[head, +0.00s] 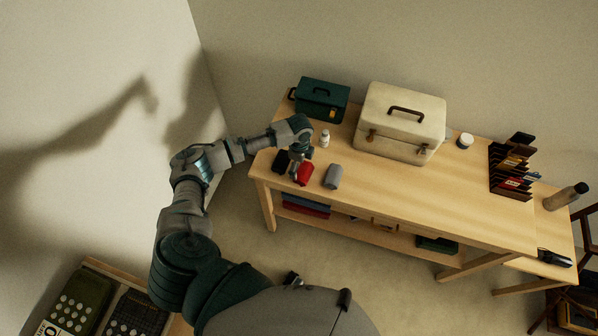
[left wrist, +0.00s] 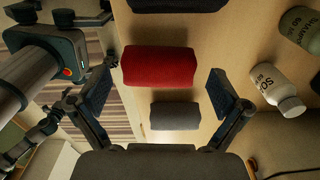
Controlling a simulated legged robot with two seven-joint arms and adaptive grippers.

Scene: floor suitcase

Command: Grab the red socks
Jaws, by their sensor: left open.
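The red socks (head: 305,174) lie rolled up near the left end of the wooden table. In the left wrist view the red roll (left wrist: 158,67) lies in front of my open jaws, with one finger towards each end of it. My left gripper (head: 294,169) is open and empty above the table, close beside the red roll in the head view. I cannot tell whether a finger touches the roll.
A dark roll (head: 281,160) and a grey roll (head: 333,177) lie on either side of the red socks. A white bottle (head: 324,138), a green case (head: 320,99) and a cream case (head: 400,121) stand behind. The table's front middle is clear.

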